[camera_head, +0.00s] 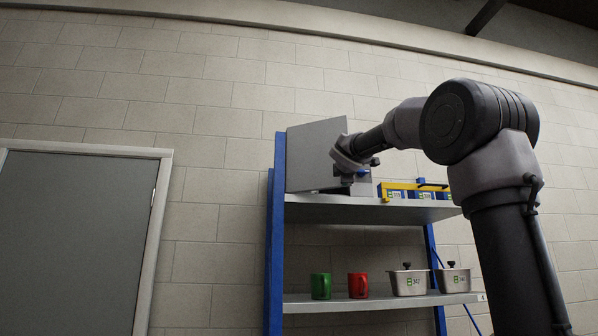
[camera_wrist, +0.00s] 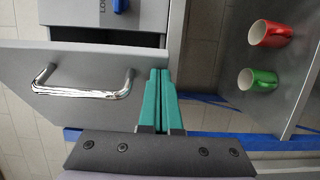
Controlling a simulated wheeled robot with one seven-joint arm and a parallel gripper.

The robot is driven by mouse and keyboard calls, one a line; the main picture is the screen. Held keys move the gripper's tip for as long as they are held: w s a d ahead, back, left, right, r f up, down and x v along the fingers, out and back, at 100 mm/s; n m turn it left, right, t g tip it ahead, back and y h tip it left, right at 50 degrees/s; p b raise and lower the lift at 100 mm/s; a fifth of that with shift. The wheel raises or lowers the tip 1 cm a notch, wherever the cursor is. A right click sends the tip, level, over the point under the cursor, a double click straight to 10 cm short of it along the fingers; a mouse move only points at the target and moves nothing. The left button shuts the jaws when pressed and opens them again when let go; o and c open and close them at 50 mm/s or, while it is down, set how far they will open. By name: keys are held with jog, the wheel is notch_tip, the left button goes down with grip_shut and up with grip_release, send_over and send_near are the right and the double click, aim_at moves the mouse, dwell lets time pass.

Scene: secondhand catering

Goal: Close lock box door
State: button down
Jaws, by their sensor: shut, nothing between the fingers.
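The lock box door (camera_head: 316,155) is a grey panel standing at an angle on the top shelf. In the wrist view the door (camera_wrist: 55,107) fills the left and carries a chrome handle (camera_wrist: 84,92). The lock box body (camera_wrist: 70,12), with lettering and a blue part, is above it. A dark gap between them shows the door is ajar. My gripper (camera_wrist: 160,72) has its teal fingers together and empty, beside the door's right edge; I cannot tell whether they touch it. In the head view my wrist hides most of the box, and the fingertips are not clear.
A blue-framed shelf unit (camera_head: 277,235) holds everything. Yellow-and-blue bins (camera_head: 395,191) stand right on the top shelf (camera_head: 330,208). A green mug (camera_head: 320,287), a red mug (camera_head: 358,285) and two lidded steel containers (camera_head: 409,283) stand on the lower shelf. A closed grey room door (camera_head: 75,240) is left.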

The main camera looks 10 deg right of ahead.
jog(key=d+x, duration=0.2)
jog(key=x, duration=0.9)
jog(key=shift+s, duration=0.3)
jog(key=shift+s+f, duration=0.1)
